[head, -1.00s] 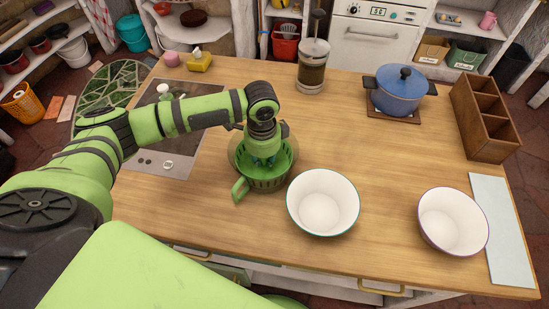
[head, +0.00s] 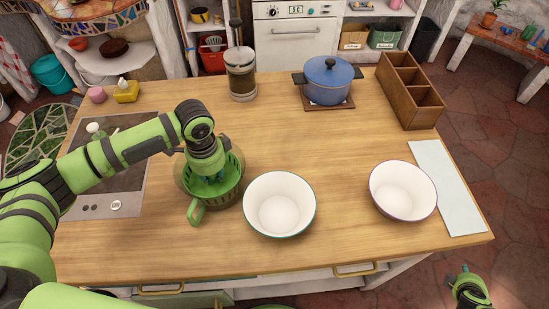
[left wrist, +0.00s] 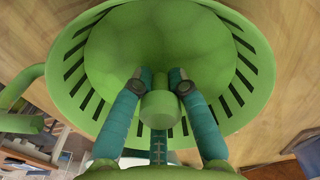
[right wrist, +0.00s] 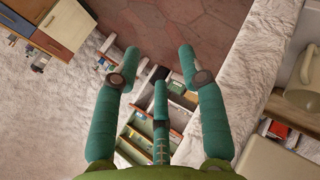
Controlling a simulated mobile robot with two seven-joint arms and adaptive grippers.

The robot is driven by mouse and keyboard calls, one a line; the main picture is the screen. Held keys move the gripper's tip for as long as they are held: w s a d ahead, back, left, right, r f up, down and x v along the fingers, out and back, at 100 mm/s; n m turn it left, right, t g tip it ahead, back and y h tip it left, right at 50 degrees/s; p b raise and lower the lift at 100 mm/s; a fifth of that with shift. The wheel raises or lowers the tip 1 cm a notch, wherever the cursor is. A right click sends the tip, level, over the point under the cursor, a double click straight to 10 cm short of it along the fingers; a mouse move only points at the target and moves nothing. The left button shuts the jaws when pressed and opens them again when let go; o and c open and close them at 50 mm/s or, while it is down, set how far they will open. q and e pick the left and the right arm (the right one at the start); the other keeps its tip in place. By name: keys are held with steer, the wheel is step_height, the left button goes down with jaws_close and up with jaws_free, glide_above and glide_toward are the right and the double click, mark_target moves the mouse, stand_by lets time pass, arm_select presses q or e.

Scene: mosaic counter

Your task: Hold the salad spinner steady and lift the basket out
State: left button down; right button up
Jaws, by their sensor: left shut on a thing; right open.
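The green slotted basket (head: 232,183) sits in the clear salad spinner bowl (head: 180,174) on the counter. A green handle (head: 195,212) sticks out at the near left side. My left gripper (head: 210,178) reaches down into the basket from above. In the left wrist view, the basket (left wrist: 235,50) fills the picture, and the left fingers (left wrist: 160,78) are shut around the green central knob (left wrist: 160,110). My right gripper (head: 468,275) is open and empty off the counter's near right corner. Its spread fingers (right wrist: 158,58) also show in the right wrist view, with nothing between them.
A white green-rimmed bowl (head: 280,204) stands close to the spinner's right; another white bowl (head: 403,191) is farther right beside a pale board (head: 447,187). A blue pot (head: 328,80), wooden organizer (head: 411,90) and French press (head: 241,75) stand behind. The counter centre is clear.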

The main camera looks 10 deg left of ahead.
steer(key=w+d+r+n+t+h, duration=0.1)
steer(key=w+d+r+t, duration=0.2)
steer(key=r, duration=0.5)
steer(key=w+d+r+n+t, duration=0.1)
steer(key=w+d+r, duration=0.25)
steer(key=r, duration=0.55)
steer(key=w+a+r+t, duration=0.2)
steer(key=w+a+r, duration=0.4)
steer(key=w+r, duration=0.45)
steer(key=w+a+r+t, duration=0.1)
steer(key=w+a+r, duration=0.6)
steer(key=w+r, duration=0.3)
steer(key=w+a+r+n+t+y, duration=0.1)
steer(key=w+a+r+y, duration=0.1)
steer(key=a+r, duration=0.45)
steer(key=w+a+r+n+t+y, duration=0.1)
steer(key=w+a+r+t+y, duration=0.15)
steer(key=r, duration=0.65)
steer(key=w+a+r+n+y, duration=0.1)
steer(key=w+a+r, duration=0.1)
steer(key=a+r, duration=0.45)
steer(key=g+y, duration=1)
steer(key=y, duration=0.3)
glide_toward(239, 148)
steer(key=shift+m, duration=0.3)
steer(key=x, duration=1)
steer(key=shift+w+f, duration=0.2)
steer(key=shift+f, duration=0.1)
